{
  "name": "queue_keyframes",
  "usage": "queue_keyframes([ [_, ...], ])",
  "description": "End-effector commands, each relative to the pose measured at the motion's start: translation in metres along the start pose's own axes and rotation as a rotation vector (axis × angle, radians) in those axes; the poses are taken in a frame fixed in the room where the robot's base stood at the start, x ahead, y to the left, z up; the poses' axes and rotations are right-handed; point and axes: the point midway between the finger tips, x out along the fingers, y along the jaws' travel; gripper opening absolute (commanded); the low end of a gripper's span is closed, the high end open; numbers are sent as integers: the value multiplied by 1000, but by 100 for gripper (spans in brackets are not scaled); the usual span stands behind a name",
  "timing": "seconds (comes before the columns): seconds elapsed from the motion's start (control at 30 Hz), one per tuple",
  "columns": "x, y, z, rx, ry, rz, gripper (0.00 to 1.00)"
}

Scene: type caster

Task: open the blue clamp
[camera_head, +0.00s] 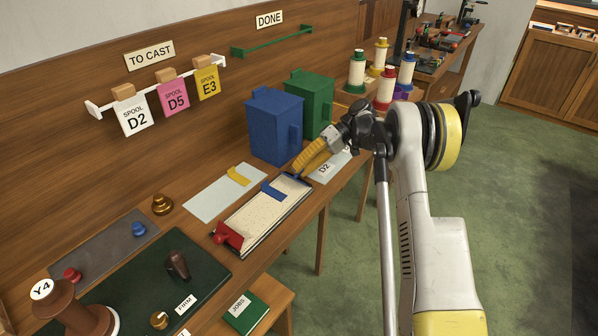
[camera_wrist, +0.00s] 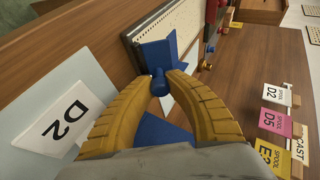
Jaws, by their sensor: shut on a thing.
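The blue clamp (camera_head: 273,190) lies across the far end of a long pale tray (camera_head: 255,222). In the wrist view it is a blue angled plate (camera_wrist: 158,52) with a short round knob (camera_wrist: 159,82) on the near side. My gripper (camera_head: 302,174) reaches down from the right to the tray's far end. In the wrist view the two ribbed yellow fingers (camera_wrist: 160,83) close in on the knob from both sides and hold it. The fingers partly hide the clamp in the head view. Another blue surface shows between the fingers.
A blue box (camera_head: 272,125) and a green box (camera_head: 309,103) stand behind my gripper. A D2 card (camera_head: 328,165) lies close to its right. A red clamp (camera_head: 228,236) sits at the tray's near end. A yellow piece (camera_head: 239,176) lies on a light sheet to the left.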

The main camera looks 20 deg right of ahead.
Motion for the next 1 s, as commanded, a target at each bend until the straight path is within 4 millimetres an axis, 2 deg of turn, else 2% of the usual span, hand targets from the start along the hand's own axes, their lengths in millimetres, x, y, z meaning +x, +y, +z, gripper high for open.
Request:
queue_keyframes([
  [0.57, 0, 1, 0, 12, 1, -27, 0],
  [0.6, 0, 1, 0, 11, 1, -27, 28],
  [0.67, 0, 1, 0, 11, 1, -27, 44],
  [1.0, -2, -2, -1, 11, 0, -27, 44],
])
